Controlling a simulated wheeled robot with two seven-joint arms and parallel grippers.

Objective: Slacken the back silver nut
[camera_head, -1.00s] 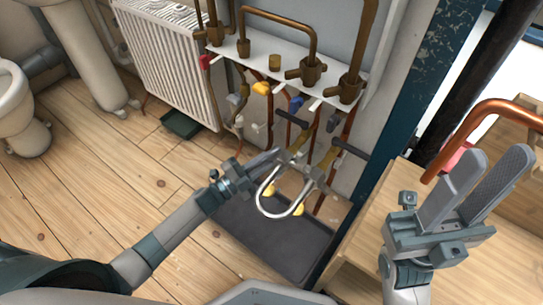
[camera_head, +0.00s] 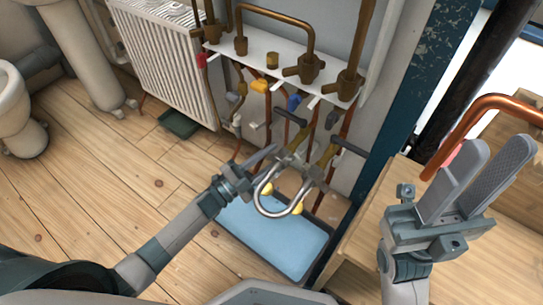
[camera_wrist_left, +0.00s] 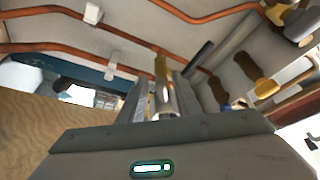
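A U-shaped silver pipe (camera_head: 270,208) hangs below two brass valves, with a silver nut at each end. The back silver nut (camera_head: 289,159) is at its far-left end, and the front nut (camera_head: 313,176) is nearer on the right. My left gripper (camera_head: 277,152) is at the back nut. In the left wrist view a silver cylindrical part (camera_wrist_left: 167,103) lies between its fingers, under a brass fitting (camera_wrist_left: 162,68). Whether both fingers press on it is unclear.
A tray (camera_head: 313,272) on the floor below the pipe holds light blue liquid. Copper pipes and several valves with coloured handles line the wall behind. A white radiator (camera_head: 165,60) stands left. A blue post (camera_head: 408,110) and a wooden bench (camera_head: 362,238) bound the right side.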

